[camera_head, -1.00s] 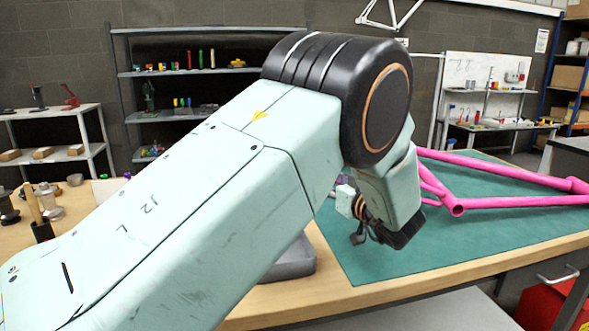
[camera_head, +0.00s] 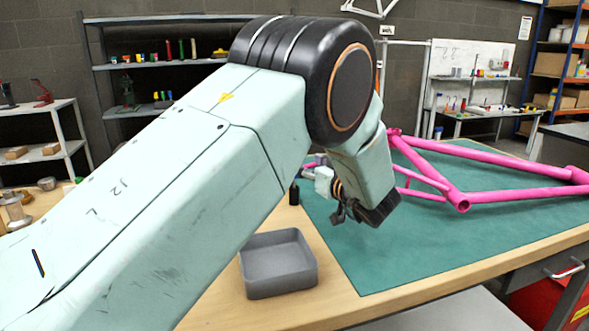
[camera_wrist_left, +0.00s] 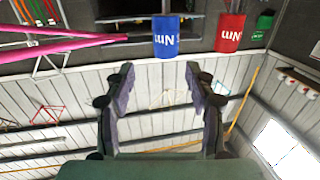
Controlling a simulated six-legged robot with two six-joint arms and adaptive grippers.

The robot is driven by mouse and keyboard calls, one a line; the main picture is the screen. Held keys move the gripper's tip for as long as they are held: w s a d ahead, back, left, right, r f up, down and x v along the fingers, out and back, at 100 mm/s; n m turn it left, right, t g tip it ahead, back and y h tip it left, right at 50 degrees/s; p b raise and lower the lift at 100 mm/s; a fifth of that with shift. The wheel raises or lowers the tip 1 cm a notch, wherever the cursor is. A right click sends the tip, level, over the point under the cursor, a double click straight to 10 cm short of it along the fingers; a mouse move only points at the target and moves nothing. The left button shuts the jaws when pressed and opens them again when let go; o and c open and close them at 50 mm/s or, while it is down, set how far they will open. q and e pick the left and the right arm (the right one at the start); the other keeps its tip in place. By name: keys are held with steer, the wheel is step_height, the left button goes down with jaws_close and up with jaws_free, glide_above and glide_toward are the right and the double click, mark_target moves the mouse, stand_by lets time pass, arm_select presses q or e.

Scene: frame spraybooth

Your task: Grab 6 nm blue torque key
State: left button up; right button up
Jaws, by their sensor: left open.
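In the left wrist view, which is upside down, a blue torque key (camera_wrist_left: 166,36) with "Nm" lettering shows at the top centre, beyond my fingertips. A red one (camera_wrist_left: 230,33) with the same lettering is to its right. The number on the blue one cannot be read. My left gripper (camera_wrist_left: 160,82) is open, with nothing between its fingers; the blue key is apart from them. In the head view my left gripper (camera_head: 338,197) is over the table's left part, partly hidden by my arm. I cannot make out the blue key there. My right gripper is not in view.
A pink bike frame (camera_head: 462,198) lies on the green mat (camera_head: 430,250). A grey open tray (camera_head: 278,284) sits on the wooden table, below my arm. A small black object (camera_head: 293,193) stands near the mat's edge. A green item (camera_wrist_left: 264,24) is beside the red key.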

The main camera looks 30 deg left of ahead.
mark_target(294, 181)
arm_select(q)
steer(key=a, duration=0.1)
steer(key=w+a+f+b, duration=0.1)
steer(key=a, duration=0.2)
steer(key=shift+w+a+f, duration=0.25)
steer(key=shift+a+f, duration=0.05)
steer(key=shift+a, duration=0.1)
steer(key=shift+w+a+r, duration=0.1)
steer(key=shift+w+a, duration=0.1)
steer(key=shift+w, duration=0.05)
steer(key=shift+w+r, duration=0.15)
steer(key=shift+r, duration=0.15)
steer(key=shift+a+f, duration=0.15)
steer(key=shift+a, duration=0.2)
steer(key=shift+w+a, duration=0.1)
steer(key=shift+c, duration=0.5)
steer(key=shift+d, duration=0.25)
steer(key=c, duration=0.4)
steer(key=shift+a, duration=0.15)
steer(key=c, duration=0.5)
jaws_close()
